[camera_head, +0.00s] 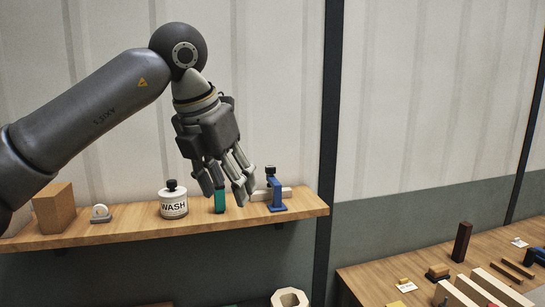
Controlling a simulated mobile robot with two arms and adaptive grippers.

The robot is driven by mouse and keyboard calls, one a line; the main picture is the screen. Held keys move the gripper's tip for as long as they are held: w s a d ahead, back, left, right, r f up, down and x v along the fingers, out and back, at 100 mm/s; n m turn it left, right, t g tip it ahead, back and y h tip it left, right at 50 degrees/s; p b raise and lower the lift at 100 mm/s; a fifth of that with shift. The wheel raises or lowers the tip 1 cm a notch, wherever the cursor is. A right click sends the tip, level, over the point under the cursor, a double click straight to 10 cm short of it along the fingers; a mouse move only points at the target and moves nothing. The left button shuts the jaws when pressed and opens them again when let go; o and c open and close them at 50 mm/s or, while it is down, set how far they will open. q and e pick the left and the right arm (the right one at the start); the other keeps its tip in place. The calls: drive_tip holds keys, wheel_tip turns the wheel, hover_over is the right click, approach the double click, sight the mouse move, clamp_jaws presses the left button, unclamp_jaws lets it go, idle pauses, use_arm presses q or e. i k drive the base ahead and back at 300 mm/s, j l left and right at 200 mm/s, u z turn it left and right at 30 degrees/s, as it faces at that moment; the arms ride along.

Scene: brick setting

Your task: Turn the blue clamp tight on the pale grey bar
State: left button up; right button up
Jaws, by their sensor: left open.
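The blue clamp (275,193) stands upright on the right part of a wooden wall shelf (120,230), with a dark knob at its top. The pale grey bar (287,193) lies level through the clamp, a short end showing to the right. Part of the bar's left side is hidden by my fingers. My left gripper (226,186) is open and empty, pointing down, in front of the shelf just left of the clamp. I cannot tell whether a finger touches the bar. My right gripper is not in view.
A workbench (375,283) at lower right holds several wood pieces and a dark upright block (462,242).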

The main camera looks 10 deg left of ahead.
sight(270, 169)
drive_tip(key=i, duration=1.3)
